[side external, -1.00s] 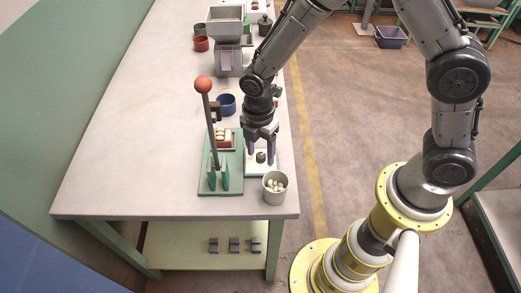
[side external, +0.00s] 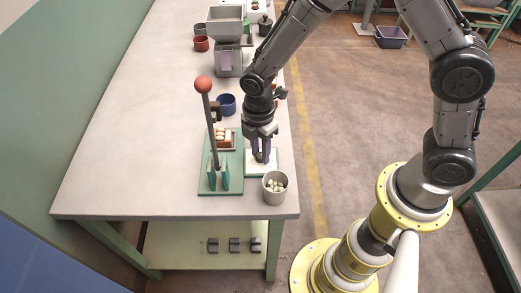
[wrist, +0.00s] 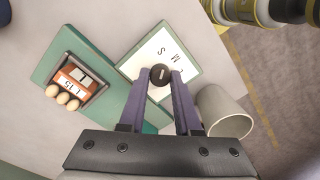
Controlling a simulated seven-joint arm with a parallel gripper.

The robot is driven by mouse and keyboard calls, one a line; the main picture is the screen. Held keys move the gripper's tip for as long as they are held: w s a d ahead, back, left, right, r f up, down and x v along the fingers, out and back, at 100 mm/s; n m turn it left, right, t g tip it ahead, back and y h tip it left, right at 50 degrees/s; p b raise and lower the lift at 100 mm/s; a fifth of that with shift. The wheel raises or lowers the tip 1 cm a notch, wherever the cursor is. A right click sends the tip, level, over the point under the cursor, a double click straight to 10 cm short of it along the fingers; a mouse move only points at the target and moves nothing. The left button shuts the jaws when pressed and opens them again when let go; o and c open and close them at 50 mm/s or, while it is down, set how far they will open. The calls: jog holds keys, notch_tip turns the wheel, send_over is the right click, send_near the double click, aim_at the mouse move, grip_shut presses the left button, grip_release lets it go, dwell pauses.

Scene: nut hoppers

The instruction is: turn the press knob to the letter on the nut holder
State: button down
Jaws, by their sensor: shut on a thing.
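The press knob (wrist: 160,75) is a small dark round knob with a pale mark on top. It stands on a white plate (wrist: 184,68) with the letters S and M visible; the rest of the plate is partly hidden by my fingers. My gripper (side external: 261,158) is shut on the knob, one purple finger on each side. The nut holder (wrist: 93,83) is an orange-brown block on the green press base (wrist: 52,66). Its white label appears to read L 15, and several pale nuts sit along its edge.
The press lever (side external: 209,120) with a red ball rises left of my gripper. A grey cup (side external: 275,188) of pale nuts stands close by at the table's front corner. A blue cup (side external: 226,103) and a grey hopper (side external: 229,60) are farther back. The table's left side is clear.

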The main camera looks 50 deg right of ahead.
jog(key=m, duration=1.2)
jog(key=shift+r+m, duration=0.1)
jog(key=shift+m, duration=1.8)
jog(key=c, duration=0.6)
grip_release()
notch_tip(320, 180, up, 14)
jog(key=shift+d, duration=0.3)
